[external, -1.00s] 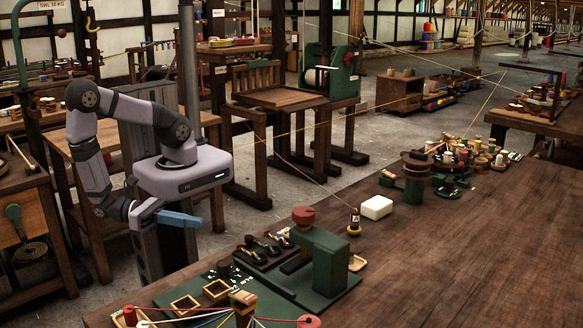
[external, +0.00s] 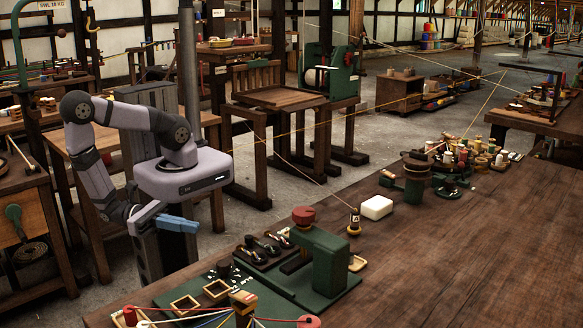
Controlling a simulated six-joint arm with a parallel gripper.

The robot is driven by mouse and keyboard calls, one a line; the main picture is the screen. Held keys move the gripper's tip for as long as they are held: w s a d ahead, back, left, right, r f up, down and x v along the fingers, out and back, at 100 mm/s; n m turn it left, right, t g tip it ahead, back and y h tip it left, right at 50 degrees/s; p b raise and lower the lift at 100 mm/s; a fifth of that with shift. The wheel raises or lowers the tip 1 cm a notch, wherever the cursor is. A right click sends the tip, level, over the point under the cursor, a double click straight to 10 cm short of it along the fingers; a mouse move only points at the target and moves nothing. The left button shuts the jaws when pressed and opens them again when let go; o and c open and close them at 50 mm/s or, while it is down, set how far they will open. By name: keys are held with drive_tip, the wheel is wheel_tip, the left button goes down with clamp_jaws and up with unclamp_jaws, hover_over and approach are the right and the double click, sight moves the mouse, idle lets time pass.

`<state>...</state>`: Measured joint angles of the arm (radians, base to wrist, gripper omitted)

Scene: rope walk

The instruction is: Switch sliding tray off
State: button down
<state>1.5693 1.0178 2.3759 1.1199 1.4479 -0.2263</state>
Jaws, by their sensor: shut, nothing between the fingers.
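My gripper (external: 194,226), with blue fingers, is shut and empty. It hangs in the air beside the near left edge of the long table, above and left of the green board (external: 200,273). A dark panel with a row of small black levers (external: 263,246) sits at the board's back edge, to the right of my gripper and apart from it. The lever positions and any labels are too small to read. I cannot tell which part is the sliding tray.
Square wooden frames (external: 186,306) and a post with coloured cords (external: 243,301) stand on the near board. The right side of the table (external: 470,265) is clear.

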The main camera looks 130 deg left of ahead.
sight(240, 249)
drive_tip(key=p+x, duration=0.3)
drive_tip(key=x, duration=0.9)
drive_tip(key=shift+w+a+r, duration=0.1)
drive_tip(key=shift+w+a, duration=0.05)
drive_tip(key=shift+w, duration=0.05)
drive_tip(key=shift+w, duration=0.1)
drive_tip(key=shift+w, duration=1.7)
drive_tip(key=shift+s, duration=0.1)
drive_tip(key=b+v, duration=0.2)
drive_tip(key=v, duration=1.2)
